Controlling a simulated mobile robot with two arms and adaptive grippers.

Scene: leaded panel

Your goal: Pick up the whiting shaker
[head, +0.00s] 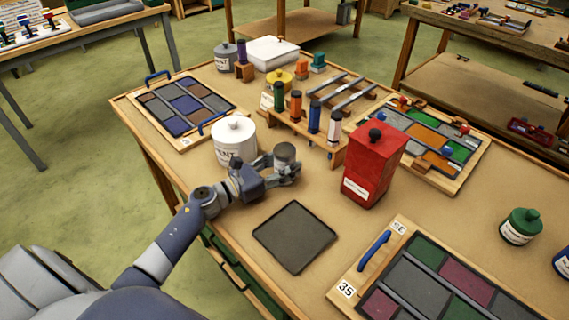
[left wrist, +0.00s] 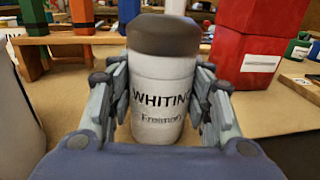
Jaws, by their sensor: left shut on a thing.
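The whiting shaker (left wrist: 160,95) is a white cylinder with a grey-brown cap and the label "WHITING". It stands upright between the fingers of my left gripper in the left wrist view. In the head view the shaker (head: 284,153) shows mostly its cap, behind the dark square mat. My left gripper (head: 285,172) is shut on its sides. I cannot tell whether its base touches the table. My right gripper is not in view.
A white tub (head: 234,141) stands just left of the shaker and a red canister (head: 374,170) to the right. A rack (head: 300,125) of coloured tubes is behind. A dark square mat (head: 294,237) lies in front. Leaded panels (head: 186,104) lie around the table.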

